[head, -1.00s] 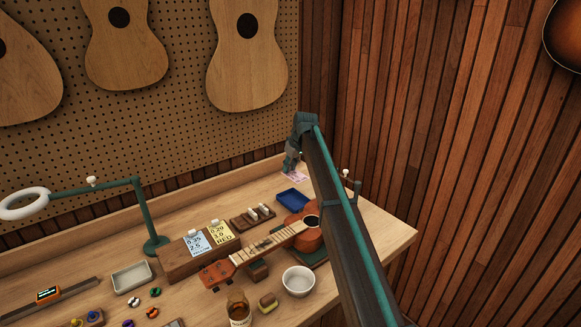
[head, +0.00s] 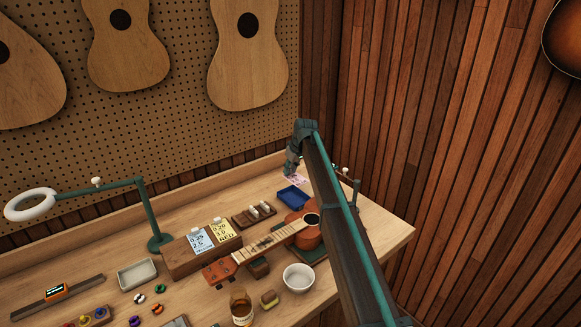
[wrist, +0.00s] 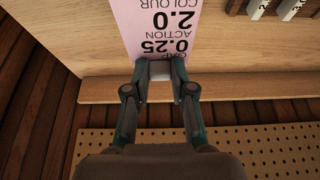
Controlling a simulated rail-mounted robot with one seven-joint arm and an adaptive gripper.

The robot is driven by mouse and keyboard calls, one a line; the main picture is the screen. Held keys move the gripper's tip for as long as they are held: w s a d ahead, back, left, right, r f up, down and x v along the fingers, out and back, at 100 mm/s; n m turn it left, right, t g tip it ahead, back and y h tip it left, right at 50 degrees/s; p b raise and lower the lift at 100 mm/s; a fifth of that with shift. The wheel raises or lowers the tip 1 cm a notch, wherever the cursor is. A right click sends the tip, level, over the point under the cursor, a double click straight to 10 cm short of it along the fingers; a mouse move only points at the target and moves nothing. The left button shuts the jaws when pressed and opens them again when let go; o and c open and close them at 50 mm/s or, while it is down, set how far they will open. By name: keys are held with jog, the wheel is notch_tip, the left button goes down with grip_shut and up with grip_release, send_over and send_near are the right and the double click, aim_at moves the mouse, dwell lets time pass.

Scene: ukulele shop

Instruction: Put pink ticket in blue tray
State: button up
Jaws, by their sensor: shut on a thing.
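The pink ticket (wrist: 158,28) has black print and stretches away from my gripper (wrist: 160,72) in the wrist view. The fingers are closed on a pale grip piece at its near end. In the head view the ticket (head: 297,180) shows as a small pink patch just behind the blue tray, beside my gripper (head: 290,172). I cannot tell whether the ticket still touches the bench. The blue tray (head: 293,203) lies on the bench in front of the ticket, left of my arm, and looks empty.
A ukulele (head: 303,231) lies just in front of the tray. A wooden rack with pale pieces (head: 254,214) stands to its left, near a block holding blue and yellow tickets (head: 202,260). A white bowl (head: 298,278) is nearer. The pegboard wall rises behind.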

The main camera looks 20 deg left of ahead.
aim_at(291, 174)
jog(key=shift+f+b, duration=1.7)
jog(key=shift+f, duration=3.5)
jog(key=o, duration=0.8)
jog(key=shift+o, duration=0.4)
jog(key=shift+o, duration=1.2)
jog(key=shift+r, duration=0.15)
jog(key=shift+r+p, duration=0.9)
jog(key=shift+r, duration=2.5)
